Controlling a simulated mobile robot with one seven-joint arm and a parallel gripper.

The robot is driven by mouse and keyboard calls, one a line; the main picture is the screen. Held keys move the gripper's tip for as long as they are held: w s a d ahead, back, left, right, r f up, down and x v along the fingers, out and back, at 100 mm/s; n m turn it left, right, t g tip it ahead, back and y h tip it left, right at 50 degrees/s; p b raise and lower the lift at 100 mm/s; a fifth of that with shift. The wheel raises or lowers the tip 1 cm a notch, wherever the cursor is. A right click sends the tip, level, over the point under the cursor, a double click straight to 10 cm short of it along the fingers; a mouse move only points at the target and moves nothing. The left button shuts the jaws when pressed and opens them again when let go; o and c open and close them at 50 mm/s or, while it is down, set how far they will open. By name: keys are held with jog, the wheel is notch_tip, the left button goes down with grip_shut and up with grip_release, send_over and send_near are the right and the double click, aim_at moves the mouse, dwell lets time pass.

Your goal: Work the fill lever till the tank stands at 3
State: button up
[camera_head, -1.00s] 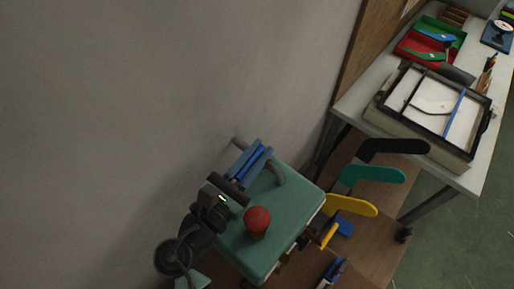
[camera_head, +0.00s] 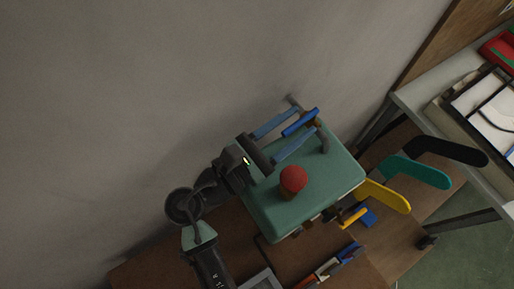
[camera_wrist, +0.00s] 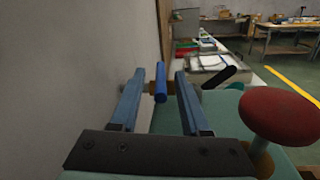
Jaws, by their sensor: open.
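My gripper (camera_head: 303,122) has two pale blue fingers spread apart above the teal box. A bright blue bar (camera_head: 300,123), which looks like a lever handle, lies between the fingers. In the wrist view the bar (camera_wrist: 160,82) stands between the fingertips with a gap on both sides, and a brown part shows behind it. The teal box (camera_head: 265,208) carries a red round knob (camera_head: 293,179), also large at the right of the wrist view (camera_wrist: 279,116). I see no readable tank level.
Black (camera_head: 445,150), teal (camera_head: 418,172) and yellow (camera_head: 385,196) foot-shaped boards stand right of the box. A worktable with a framed tray (camera_head: 440,115) is at far right. A plain wall (camera_head: 150,90) stands close behind the gripper.

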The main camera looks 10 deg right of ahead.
jog(key=b+v, duration=0.1)
jog(key=v, duration=0.8)
jog(key=shift+a+b, duration=0.2)
jog(key=shift+b, duration=0.2)
